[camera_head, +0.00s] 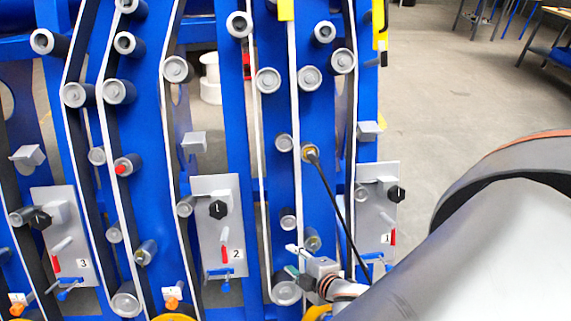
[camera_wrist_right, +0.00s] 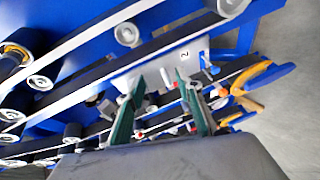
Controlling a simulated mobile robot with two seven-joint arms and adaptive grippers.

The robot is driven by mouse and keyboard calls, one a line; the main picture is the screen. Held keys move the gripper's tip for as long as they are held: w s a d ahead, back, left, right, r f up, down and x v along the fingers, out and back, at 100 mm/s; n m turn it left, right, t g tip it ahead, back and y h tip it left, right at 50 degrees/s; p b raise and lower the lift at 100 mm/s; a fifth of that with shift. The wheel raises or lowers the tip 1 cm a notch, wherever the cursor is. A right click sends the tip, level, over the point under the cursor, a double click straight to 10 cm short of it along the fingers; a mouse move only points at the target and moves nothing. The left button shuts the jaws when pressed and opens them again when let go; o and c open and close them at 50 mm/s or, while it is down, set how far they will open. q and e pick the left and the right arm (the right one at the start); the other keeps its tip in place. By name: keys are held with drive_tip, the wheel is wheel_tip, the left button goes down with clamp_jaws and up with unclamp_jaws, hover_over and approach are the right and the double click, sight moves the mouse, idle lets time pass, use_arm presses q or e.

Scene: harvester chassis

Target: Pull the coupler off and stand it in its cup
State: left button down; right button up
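A dark coupler with a brass-coloured ring (camera_head: 310,152) sits on the blue chassis right of the middle. A black hose (camera_head: 335,205) runs from it down to the right and passes behind my right arm. My right gripper (camera_head: 293,260) is below the coupler and apart from it, in front of the lower rollers. In the right wrist view its two green fingers (camera_wrist_right: 163,85) are spread with nothing clearly between them. I cannot make out the coupler in that view, and I cannot tell which part is the cup. My left gripper is not in view.
White belts run over several grey rollers (camera_head: 309,77). Grey plates numbered 1 (camera_head: 370,215), 2 (camera_head: 205,245) and 3 (camera_head: 45,240) carry black knobs and red levers. A brass-ended stub (camera_head: 147,251) stands out at lower left. Open floor (camera_head: 440,80) lies right of the chassis.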

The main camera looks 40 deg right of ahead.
drive_tip(key=w+d+r+n+h+b, duration=0.1)
drive_tip(key=w+d+n+h, duration=0.1)
drive_tip(key=w+d+n, duration=0.25)
drive_tip(key=n+t+h+b, duration=0.4)
drive_tip(key=n+t+h, duration=0.15)
drive_tip(key=n, duration=0.75)
approach(316, 165)
drive_tip(key=x, duration=0.4)
drive_tip(key=shift+w+a+g+h, duration=0.1)
drive_tip(key=shift+a+g+h, duration=0.05)
drive_tip(key=shift+g+h, duration=0.25)
drive_tip(key=x, duration=0.6)
drive_tip(key=shift+w, duration=0.25)
drive_tip(key=shift+w+d, duration=0.35)
drive_tip(key=shift+w, duration=0.1)
clamp_jaws()
